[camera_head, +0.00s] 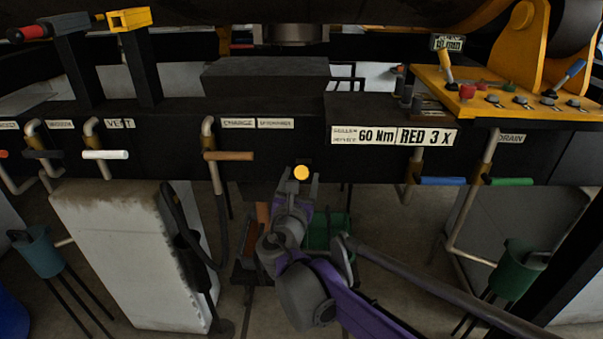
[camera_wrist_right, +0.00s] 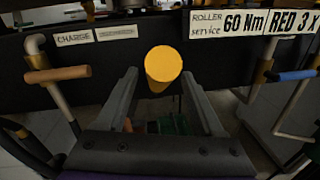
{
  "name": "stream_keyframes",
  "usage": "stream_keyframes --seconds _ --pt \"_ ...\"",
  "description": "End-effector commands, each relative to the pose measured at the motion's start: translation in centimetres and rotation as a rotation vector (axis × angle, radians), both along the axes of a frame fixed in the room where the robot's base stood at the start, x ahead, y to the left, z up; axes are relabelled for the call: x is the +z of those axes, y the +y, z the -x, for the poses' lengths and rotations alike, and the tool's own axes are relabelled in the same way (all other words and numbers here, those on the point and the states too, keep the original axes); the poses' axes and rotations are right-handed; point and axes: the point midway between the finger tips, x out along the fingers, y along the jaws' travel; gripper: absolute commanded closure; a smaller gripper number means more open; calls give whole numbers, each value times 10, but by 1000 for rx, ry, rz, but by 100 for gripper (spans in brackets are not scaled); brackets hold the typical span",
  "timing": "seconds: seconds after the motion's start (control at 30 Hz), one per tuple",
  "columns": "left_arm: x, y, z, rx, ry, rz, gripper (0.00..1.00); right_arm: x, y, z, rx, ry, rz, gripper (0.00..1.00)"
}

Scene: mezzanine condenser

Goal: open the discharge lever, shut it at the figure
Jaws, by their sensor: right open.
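A round yellow knob (camera_head: 301,172), seen end-on, shows at the dark beam's lower edge; no label naming it as the discharge lever can be read. It also shows in the right wrist view (camera_wrist_right: 163,66). My right gripper (camera_head: 300,180) is open just below and in front of it. In the right wrist view the finger tips (camera_wrist_right: 158,86) stand either side of the knob's lower part, and no contact is clear. A plate (camera_head: 394,136) reads "60 Nm" and "RED 3 X". My left gripper is not in view.
A brown-handled lever (camera_head: 229,156) hangs left under a "CHARGE" label (camera_head: 238,123). White (camera_head: 105,155), blue (camera_head: 441,181) and green (camera_head: 508,181) handles line the beam. A yellow control panel (camera_head: 490,95) stands right. A green bucket (camera_head: 518,268) stands lower right.

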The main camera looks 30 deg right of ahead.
Motion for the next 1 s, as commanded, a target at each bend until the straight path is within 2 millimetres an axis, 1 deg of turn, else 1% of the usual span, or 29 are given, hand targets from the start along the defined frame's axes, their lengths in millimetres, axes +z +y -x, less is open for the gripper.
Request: stream_keyframes --seconds 0.03,0.1,0.2,0.53,0.67,0.7,0.77,0.8,0.87,0.9,0.93,1.0 --pt "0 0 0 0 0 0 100 0 -5 -6 -3 0 0 31" --pt "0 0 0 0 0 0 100 0 -10 -12 -2 0 0 31" --pt "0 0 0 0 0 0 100 0 -14 -18 -1 -1 -1 31" --pt "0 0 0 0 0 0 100 0 -16 -20 0 0 -1 31" --pt "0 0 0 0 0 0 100 0 -16 -20 0 0 -1 54" --pt "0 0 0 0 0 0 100 0 -16 -20 0 0 -1 61" --pt "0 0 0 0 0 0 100 0 -16 -20 0 0 -1 72" --pt "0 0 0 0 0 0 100 0 -16 -20 0 0 -1 79" --pt "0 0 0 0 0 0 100 0 -16 -20 0 0 -1 90" --pt "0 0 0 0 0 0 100 0 -16 -20 0 0 -1 97" --pt "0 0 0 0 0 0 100 0 -16 -20 0 0 -1 100" --pt "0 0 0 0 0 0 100 0 -16 -20 0 0 -1 100"
